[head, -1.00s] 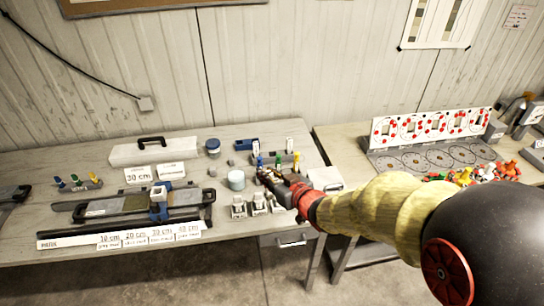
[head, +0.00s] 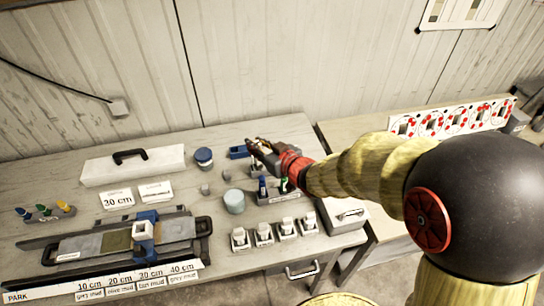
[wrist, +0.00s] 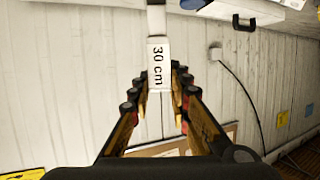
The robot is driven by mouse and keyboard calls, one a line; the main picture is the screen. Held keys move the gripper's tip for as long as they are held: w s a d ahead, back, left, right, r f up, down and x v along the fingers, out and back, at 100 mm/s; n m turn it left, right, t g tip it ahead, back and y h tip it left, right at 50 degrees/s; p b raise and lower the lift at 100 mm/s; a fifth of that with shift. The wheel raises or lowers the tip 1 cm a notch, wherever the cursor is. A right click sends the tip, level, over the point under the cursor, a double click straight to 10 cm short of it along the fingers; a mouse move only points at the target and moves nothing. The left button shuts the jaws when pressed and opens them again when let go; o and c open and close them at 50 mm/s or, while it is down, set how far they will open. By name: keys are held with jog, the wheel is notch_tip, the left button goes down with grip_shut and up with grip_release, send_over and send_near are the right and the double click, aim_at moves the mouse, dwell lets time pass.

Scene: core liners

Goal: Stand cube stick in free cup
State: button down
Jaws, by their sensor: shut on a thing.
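My gripper (head: 260,148) is in the air above the back right of the table in the head view. In the wrist view its fingers (wrist: 159,85) are closed around a narrow white piece (wrist: 157,65) labelled "30 cm", which extends beyond the fingertips. I cannot tell whether this is the cube stick. A grey rack (head: 281,197) below my gripper holds pieces with blue (head: 262,187) and green tops. My arm hides part of it. Several grey-and-white holders (head: 263,235) stand in a row in front; I cannot tell which cup is free.
A white box with a black handle (head: 133,163) is at the back left. Round containers (head: 234,201) stand mid-table. A tray device with a blue clamp (head: 144,231) and another rack with coloured pieces (head: 46,212) are at left. A light grey box (head: 342,214) is at the right edge.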

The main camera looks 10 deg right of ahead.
jog(key=w+d+f+b, duration=0.3)
jog(key=w+d+f, duration=0.5)
jog(key=w+f, duration=0.2)
jog(key=shift+w+d+f, duration=0.35)
jog(key=shift+f, duration=1.05)
jog(key=shift+f+b, duration=0.2)
jog(key=shift+b, duration=0.15)
jog(key=c, duration=1.7)
grip_release()
jog(key=shift+c, duration=0.2)
jog(key=shift+o, duration=0.4)
